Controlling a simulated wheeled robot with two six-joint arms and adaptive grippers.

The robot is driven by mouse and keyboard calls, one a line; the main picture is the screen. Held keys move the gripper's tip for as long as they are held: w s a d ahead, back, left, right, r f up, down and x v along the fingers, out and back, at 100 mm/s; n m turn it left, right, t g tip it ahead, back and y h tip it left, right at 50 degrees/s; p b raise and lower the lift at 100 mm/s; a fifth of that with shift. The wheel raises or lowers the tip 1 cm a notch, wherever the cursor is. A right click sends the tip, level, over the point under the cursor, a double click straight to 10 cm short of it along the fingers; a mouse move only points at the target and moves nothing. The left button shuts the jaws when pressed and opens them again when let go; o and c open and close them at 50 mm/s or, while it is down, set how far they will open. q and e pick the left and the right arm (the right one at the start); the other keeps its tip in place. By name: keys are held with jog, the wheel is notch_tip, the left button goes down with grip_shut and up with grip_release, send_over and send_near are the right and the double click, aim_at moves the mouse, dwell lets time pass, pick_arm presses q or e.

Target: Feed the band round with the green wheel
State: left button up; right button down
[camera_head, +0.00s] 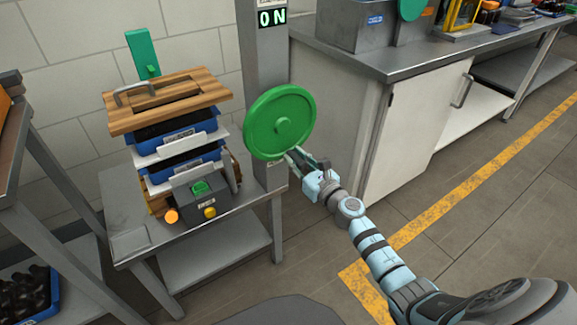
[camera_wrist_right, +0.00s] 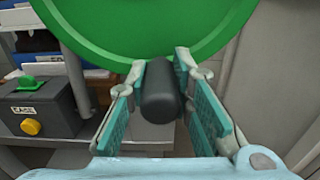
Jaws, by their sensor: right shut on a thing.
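The green wheel (camera_head: 280,122) is a large round disc on the front of a grey upright post. Its lower rim also fills the top of the right wrist view (camera_wrist_right: 150,28). A dark, rounded handle (camera_wrist_right: 160,90) sticks out from the wheel near its lower edge. My right gripper (camera_head: 304,160) is at the wheel's lower right, with its two fingers on either side of this handle, shut on it. In the head view the fingers mostly hide the handle. I cannot make out the band. My left gripper is not in view.
Left of the wheel, a metal table (camera_head: 128,205) bears stacked blue trays under a wooden lid (camera_head: 170,100). A dark control box (camera_head: 197,200) has green and yellow buttons. A lit "ON" sign (camera_head: 272,18) tops the post. A white cabinet (camera_head: 420,120) stands at right.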

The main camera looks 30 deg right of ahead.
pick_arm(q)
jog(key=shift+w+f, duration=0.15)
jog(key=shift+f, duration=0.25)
pick_arm(e)
jog(key=shift+d+n, duration=0.8)
jog(key=shift+n, duration=0.1)
jog(key=shift+r, duration=0.1)
jog(key=c, duration=1.4)
grip_release()
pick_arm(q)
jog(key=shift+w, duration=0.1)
pick_arm(e)
jog(key=shift+d, duration=0.15)
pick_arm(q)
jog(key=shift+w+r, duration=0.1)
